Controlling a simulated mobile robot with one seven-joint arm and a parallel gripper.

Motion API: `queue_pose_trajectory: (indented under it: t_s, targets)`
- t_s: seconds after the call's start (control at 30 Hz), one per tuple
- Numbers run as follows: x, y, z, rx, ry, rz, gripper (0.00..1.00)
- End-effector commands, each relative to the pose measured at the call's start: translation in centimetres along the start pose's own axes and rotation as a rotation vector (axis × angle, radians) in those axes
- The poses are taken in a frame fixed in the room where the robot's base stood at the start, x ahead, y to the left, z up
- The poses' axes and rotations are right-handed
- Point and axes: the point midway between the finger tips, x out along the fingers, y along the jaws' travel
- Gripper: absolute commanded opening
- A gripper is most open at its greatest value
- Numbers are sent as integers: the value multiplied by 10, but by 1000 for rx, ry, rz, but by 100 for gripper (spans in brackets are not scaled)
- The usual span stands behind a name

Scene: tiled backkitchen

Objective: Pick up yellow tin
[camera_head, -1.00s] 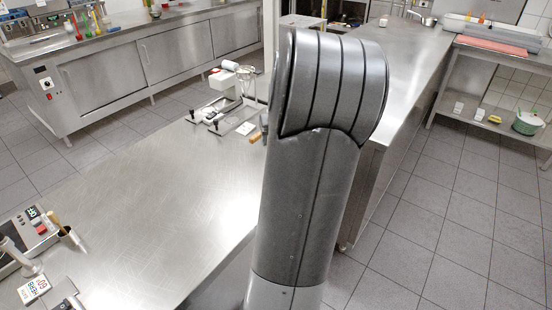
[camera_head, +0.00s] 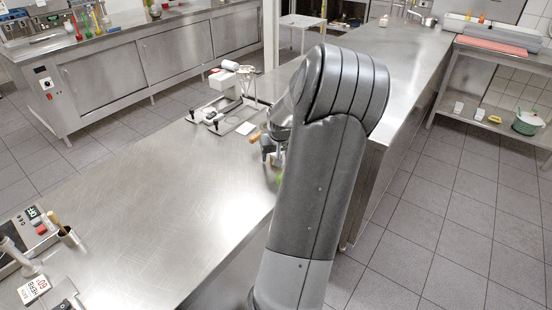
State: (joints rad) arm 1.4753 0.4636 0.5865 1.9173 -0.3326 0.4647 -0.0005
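I cannot clearly make out a yellow tin. A small yellow item (camera_head: 494,119) lies on the lower shelf at the far right; it is too small to identify. My gripper (camera_head: 268,158) shows only in part, just left of my large grey arm, over the right edge of the near steel counter (camera_head: 150,210). Its fingertips are not clear, so I cannot tell if it is open or holds anything. A small tan wooden piece (camera_head: 255,137) and a bit of green (camera_head: 278,180) show close to it. My arm hides what lies behind it.
A white device with a metal stand (camera_head: 228,95) is at the counter's back end. At the front left are a control box (camera_head: 38,222) and a labelled white card (camera_head: 33,289). The middle of the counter is bare. A long counter (camera_head: 400,65) runs behind my arm.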

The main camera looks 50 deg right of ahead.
Motion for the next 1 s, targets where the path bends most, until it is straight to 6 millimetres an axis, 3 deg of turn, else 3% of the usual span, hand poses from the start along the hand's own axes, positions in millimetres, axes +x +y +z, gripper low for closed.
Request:
queue_pose_trajectory:
  t_s: [0.1, 0.67, 1.0]
  targets:
    - [0, 0, 0, 0, 0, 0, 60]
    - [0, 0, 0, 0, 0, 0, 14]
    - [-4, 0, -2, -1, 1, 1, 14]
